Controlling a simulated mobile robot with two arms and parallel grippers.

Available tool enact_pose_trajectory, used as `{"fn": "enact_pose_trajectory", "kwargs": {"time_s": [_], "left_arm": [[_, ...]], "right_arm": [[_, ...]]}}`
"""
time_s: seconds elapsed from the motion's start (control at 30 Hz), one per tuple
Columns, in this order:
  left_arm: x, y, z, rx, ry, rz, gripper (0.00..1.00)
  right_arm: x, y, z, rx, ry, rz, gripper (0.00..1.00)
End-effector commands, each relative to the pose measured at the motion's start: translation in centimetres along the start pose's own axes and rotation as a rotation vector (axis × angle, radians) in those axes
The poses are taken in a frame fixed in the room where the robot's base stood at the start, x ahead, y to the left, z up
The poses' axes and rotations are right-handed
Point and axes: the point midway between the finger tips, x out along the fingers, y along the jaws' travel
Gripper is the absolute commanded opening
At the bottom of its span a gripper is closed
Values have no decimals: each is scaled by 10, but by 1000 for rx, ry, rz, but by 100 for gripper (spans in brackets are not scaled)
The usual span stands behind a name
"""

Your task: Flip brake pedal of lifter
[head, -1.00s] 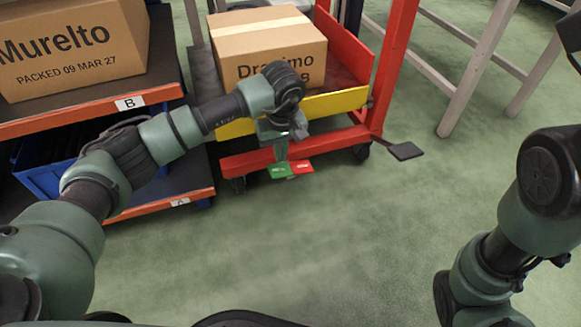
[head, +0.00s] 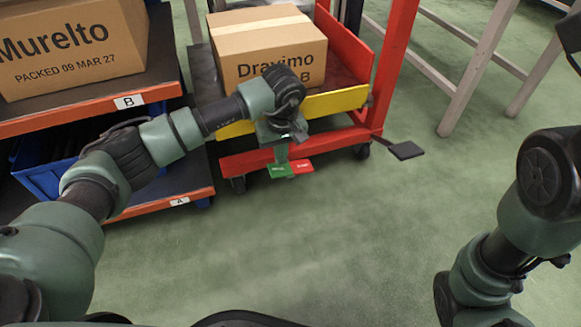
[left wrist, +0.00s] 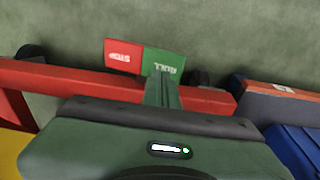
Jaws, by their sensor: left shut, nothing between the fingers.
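The brake pedal (head: 291,169) is a small two-part plate low at the front of the red lifter (head: 240,163). Its left half is green and its right half is red in the head view. In the left wrist view the pedal (left wrist: 124,54) shows red on the left and green on the right, with white lettering upside down. My left gripper (head: 281,157) is shut and empty, pointing down at the green half. In the left wrist view its fingertips (left wrist: 160,76) overlap the green half's near edge; I cannot tell whether they touch. My right gripper is out of view.
The lifter carries a cardboard box (head: 268,52) behind a yellow lip (head: 338,101). A shelf (head: 150,96) with another box (head: 70,45) and a blue bin (head: 42,180) stands on the left. A dark foot plate (head: 405,150) sticks out right. The green floor (head: 300,240) in front is clear.

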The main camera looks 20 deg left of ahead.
Motion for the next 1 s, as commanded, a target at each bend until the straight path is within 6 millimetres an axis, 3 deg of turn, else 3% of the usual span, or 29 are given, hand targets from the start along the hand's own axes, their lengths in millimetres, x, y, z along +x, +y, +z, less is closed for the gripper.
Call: {"fn": "enact_pose_trajectory", "kwargs": {"time_s": [1.0], "left_arm": [[16, 0, 2, -1, 0, 0, 0]], "right_arm": [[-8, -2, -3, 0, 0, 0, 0]]}}
